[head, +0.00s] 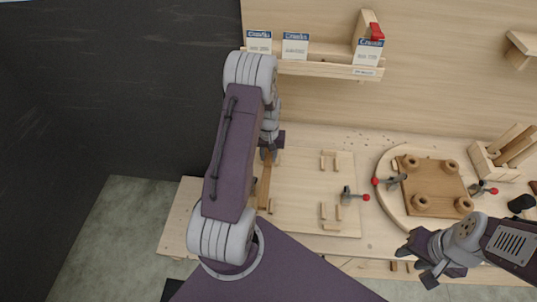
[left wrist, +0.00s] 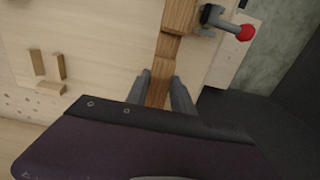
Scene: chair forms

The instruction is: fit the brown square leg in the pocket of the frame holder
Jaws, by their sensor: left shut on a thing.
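The brown square leg (head: 264,185) shows upright in the picture beside my left arm, at the left part of the light frame holder board (head: 300,205). My left gripper (head: 268,152) is shut on the leg near its upper end. In the left wrist view the leg (left wrist: 170,45) runs up from between the two fingers (left wrist: 162,88), with a seam across it. Small wooden blocks form pockets (head: 330,210) on the board. My arm hides part of the leg, so I cannot tell whether it sits in a pocket. My right gripper (head: 420,265) is empty and open.
A clamp with a red knob (head: 350,195) stands on the board; another (left wrist: 243,32) is close to the leg in the left wrist view. A brown panel with round pegs (head: 432,187) lies right. A shelf with labelled boxes (head: 315,68) is above.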

